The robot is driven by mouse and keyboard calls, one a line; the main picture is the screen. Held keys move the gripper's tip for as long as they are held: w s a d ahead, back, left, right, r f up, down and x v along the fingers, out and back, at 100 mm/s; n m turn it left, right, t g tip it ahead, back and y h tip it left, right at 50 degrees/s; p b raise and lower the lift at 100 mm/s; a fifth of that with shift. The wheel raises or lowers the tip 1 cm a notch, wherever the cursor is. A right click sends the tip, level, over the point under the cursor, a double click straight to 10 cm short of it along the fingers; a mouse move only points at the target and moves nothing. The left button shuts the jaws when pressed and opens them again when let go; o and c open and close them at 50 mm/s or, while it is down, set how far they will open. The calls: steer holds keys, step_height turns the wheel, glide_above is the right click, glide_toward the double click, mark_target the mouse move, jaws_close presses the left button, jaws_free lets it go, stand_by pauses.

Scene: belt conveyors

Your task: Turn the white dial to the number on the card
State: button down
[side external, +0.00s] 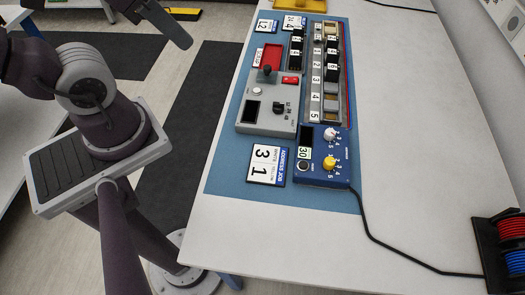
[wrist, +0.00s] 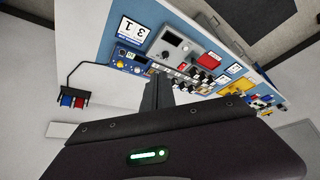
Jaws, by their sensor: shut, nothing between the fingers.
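The white dial (side external: 330,134) is on a blue control box (side external: 345,178) on the table, with small numbers around it. A yellow dial (side external: 329,163) is beside it on the same box. Where the white dial's mark points is too small to tell. The card (side external: 267,164) lies beside the box and shows a large 3 by WHITE and 1 by YELLOW. The wrist view also shows the card (wrist: 132,30) and blue box (wrist: 130,60). My gripper (wrist: 160,82) is shut and empty, apart from the box. Its fingertips are not clearly seen in the side view.
A grey box (side external: 285,118) with a joystick and a long switch panel (side external: 328,75) stand behind the blue box on the blue mat (side external: 228,150). A black cable runs to red and blue spools (side external: 510,232) at right.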

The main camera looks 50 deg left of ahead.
steer(key=c, duration=2.2)
jaws_free()
steer(key=c, duration=1.4)
jaws_free()
steer(key=shift+c, duration=0.2)
steer(key=shift+o, duration=1.3)
steer(key=w+d+m+g, duration=0.1)
steer(key=w+m, duration=0.3)
steer(key=w, duration=0.4)
steer(key=shift+w+r+g+y, duration=0.15)
steer(key=shift+r+g+y, duration=0.15)
steer(key=shift+y, duration=0.1)
steer(key=m+g+h, duration=0.1)
steer(key=m+g, duration=0.3)
steer(key=m, duration=0.7)
glide_above(331, 132)
step_height(331, 132, down, 22)
steer(key=shift+w+a+f, duration=0.1)
step_height(331, 132, down, 7)
steer(key=shift+r, duration=0.1)
steer(key=shift+f, duration=0.4)
